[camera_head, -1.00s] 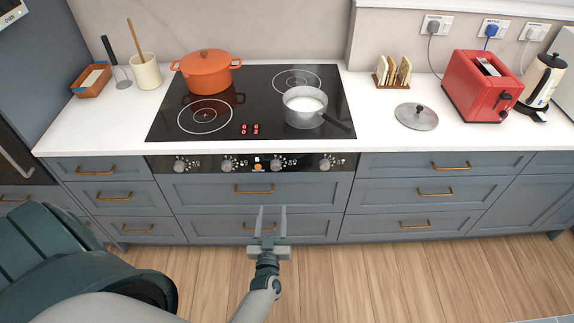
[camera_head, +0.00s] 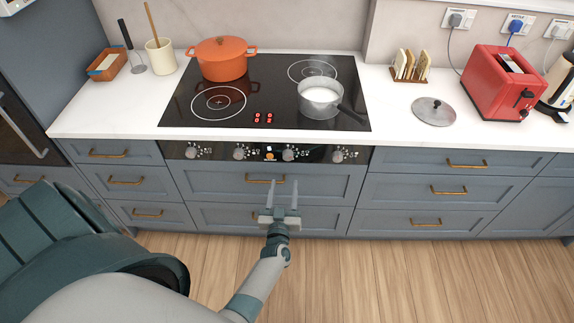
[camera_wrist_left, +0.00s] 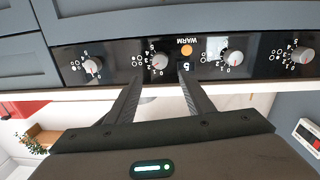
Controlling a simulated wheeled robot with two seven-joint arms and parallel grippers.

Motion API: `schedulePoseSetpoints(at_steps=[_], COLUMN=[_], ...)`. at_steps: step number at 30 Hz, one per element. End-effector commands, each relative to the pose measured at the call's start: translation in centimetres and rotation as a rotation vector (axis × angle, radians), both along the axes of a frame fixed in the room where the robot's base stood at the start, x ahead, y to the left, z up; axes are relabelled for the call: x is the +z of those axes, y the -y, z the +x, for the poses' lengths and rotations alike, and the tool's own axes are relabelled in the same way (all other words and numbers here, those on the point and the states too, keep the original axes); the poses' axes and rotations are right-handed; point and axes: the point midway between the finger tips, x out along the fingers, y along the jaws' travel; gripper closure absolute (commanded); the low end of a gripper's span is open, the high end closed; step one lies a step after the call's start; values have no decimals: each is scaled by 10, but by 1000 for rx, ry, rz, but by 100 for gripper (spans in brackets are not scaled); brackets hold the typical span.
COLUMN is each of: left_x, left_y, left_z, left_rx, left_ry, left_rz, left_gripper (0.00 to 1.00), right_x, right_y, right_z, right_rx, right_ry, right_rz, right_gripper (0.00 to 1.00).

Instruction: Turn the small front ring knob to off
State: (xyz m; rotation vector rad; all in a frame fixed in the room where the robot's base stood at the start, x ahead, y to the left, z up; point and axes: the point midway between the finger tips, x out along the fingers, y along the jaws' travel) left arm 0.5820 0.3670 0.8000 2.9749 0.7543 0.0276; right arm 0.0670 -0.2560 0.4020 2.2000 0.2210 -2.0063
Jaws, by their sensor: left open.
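Several grey knobs sit in a row on the black control panel (camera_head: 215,153) under the hob: far left (camera_head: 191,152), second (camera_head: 240,153), third (camera_head: 289,154) and far right (camera_head: 338,156). I cannot tell from their tiny icons which one serves the small front ring. A grey saucepan of white liquid (camera_head: 320,98) covers the front right ring. My left gripper (camera_head: 284,182) is open and empty, below the panel near the third knob. In the upside-down left wrist view, its fingers (camera_wrist_left: 160,77) straddle the line to one knob (camera_wrist_left: 160,61), apart from it. My right gripper is not in view.
An orange pot (camera_head: 221,60) stands on the hob's back left. A pan handle points right toward the front edge. A drawer handle (camera_head: 265,180) is close behind the left fingers. A lid (camera_head: 433,111) and red toaster (camera_head: 500,85) stand on the right counter.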

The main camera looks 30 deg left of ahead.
Motion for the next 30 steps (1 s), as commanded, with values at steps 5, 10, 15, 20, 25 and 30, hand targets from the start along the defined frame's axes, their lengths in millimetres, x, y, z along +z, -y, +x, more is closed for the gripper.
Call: schedulePoseSetpoints(at_steps=[5, 10, 15, 20, 25, 30], left_x=[-3, -3, -2, -2, -1, 0], left_y=[-17, -31, -44, -52, -54, -55], left_z=[30, 57, 80, 94, 100, 100], left_rx=[1, 0, 1, 1, 0, 0], left_ry=[3, 3, 2, 1, 0, 0], left_rz=[1, 1, 0, 0, 0, 0], left_gripper=[52, 52, 52, 52, 52, 52], right_x=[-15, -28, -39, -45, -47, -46], right_y=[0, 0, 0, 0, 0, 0], right_z=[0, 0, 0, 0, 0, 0], right_rx=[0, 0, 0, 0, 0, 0], right_ry=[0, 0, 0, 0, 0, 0], right_rz=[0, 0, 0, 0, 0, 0], right_gripper=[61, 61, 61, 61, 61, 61])
